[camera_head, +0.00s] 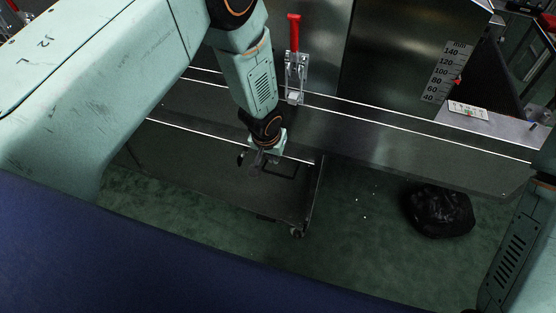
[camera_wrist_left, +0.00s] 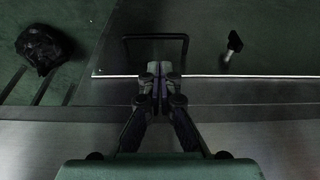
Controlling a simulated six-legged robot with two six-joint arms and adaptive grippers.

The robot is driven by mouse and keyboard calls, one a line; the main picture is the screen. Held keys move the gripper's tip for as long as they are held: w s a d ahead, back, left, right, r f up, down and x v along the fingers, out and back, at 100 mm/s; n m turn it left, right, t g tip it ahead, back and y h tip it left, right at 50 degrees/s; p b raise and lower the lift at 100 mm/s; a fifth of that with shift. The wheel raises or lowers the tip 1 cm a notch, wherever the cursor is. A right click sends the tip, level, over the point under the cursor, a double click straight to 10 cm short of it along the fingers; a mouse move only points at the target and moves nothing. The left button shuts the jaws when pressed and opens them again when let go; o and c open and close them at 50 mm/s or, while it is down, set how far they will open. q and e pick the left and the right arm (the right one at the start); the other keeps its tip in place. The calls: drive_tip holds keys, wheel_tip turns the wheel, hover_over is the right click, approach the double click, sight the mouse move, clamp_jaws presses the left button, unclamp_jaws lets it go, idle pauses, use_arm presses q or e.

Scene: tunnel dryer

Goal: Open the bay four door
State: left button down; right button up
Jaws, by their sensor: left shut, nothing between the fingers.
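Upright dark metal panels stand behind the bench; a toggle clamp with a red handle (camera_head: 294,32) is fixed in front of them, its handle upright. No bay number is readable, so I cannot tell which panel is the bay four door. My left gripper (camera_head: 255,165) points down, shut and empty, at the bench's front edge, in front of and below the clamp and apart from it. In the left wrist view its fingers (camera_wrist_left: 160,76) are together, close to a black bar handle (camera_wrist_left: 155,37); contact cannot be told. My right gripper is out of view.
A long dark bench (camera_head: 400,155) with pale edge lines crosses the view. Below it is a dark cart (camera_head: 220,190) with a caster. A black bag (camera_head: 438,210) lies on the green floor. A millimetre scale (camera_head: 447,72) and a small card (camera_head: 468,110) are at right.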

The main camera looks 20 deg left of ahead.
use_arm(q)
drive_tip(key=b, duration=0.1)
hover_over(277, 168)
drive_tip(key=s, duration=0.3)
wheel_tip(277, 168, down, 7)
drive_tip(key=shift+w+d+f, duration=0.4)
drive_tip(key=shift+f, duration=0.15)
drive_tip(key=shift+s, duration=0.2)
